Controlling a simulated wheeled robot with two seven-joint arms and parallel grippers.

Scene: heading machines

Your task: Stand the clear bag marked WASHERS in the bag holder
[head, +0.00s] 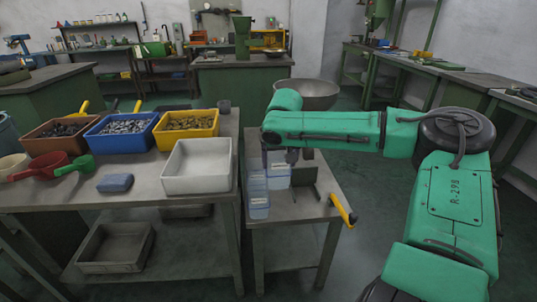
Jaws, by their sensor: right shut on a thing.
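My right gripper (290,156) points down over the small side table, mostly hidden under my green forearm. It is shut on a clear bluish bag (278,176), whose upper part is partly covered by the arm. A second clear bag (258,200) with a pale label stands just left and nearer the front. The label lettering is too small to read, so I cannot tell which one says WASHERS. A dark upright metal piece (304,176), likely the bag holder, stands right beside the held bag. I cannot tell whether the bag is inside it. My left gripper is not in view.
A yellow-handled tool (342,210) overhangs the small table's right edge. The left bench carries a white tray (197,168), brown, blue (122,144) and yellow bins of parts, scoops and a blue cloth (115,183). A grey bowl (314,95) sits behind my arm.

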